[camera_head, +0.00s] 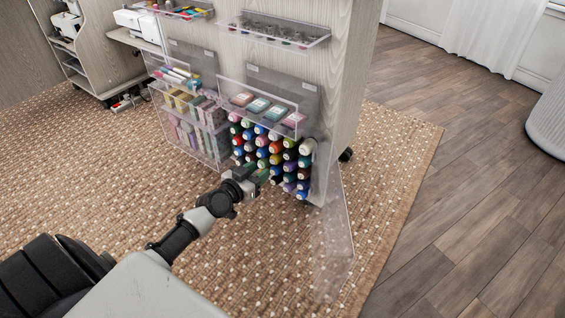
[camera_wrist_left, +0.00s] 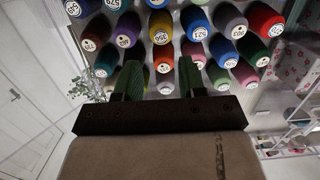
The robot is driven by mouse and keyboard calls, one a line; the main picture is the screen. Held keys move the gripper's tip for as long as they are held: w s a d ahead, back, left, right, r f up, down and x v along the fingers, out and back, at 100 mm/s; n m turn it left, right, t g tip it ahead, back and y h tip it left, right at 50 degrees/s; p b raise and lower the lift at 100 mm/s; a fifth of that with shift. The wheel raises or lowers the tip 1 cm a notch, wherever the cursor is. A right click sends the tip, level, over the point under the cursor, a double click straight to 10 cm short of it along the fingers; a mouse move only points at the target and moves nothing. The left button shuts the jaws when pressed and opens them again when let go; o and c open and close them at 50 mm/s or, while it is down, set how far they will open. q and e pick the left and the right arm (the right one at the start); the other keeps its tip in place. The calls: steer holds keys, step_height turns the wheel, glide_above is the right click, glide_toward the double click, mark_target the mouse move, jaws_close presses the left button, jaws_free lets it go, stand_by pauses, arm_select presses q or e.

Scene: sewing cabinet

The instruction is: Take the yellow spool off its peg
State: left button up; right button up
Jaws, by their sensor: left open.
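Rows of coloured thread spools sit on pegs in a clear rack on the cabinet side, their labelled ends facing out. In the left wrist view a yellow spool (camera_wrist_left: 161,22) is near the top middle, above the gap between my fingers. My left gripper (camera_head: 256,173) is at the lower left part of the spool rows in the head view. In the wrist view its two green-tipped fingers (camera_wrist_left: 160,66) are apart, with no spool seen held between them. The fingers partly hide lower spools. My right gripper is not in view.
A blue spool (camera_wrist_left: 194,22) is right of the yellow one and a purple spool (camera_wrist_left: 127,30) is left of it. A clear tray (camera_head: 290,127) is above the rack. A clear open door (camera_head: 333,235) hangs right of it. The carpet (camera_head: 130,185) is clear.

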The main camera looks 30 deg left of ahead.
mark_target(272, 160)
arm_select(q)
steer(key=w+b, duration=0.1)
steer(key=w, duration=0.4)
steer(key=w+f+b, duration=0.1)
steer(key=w, duration=0.2)
steer(key=shift+w+d+f+b, duration=0.1)
steer(key=shift+d+b, duration=0.1)
steer(key=shift+b, duration=0.1)
steer(key=c, duration=0.5)
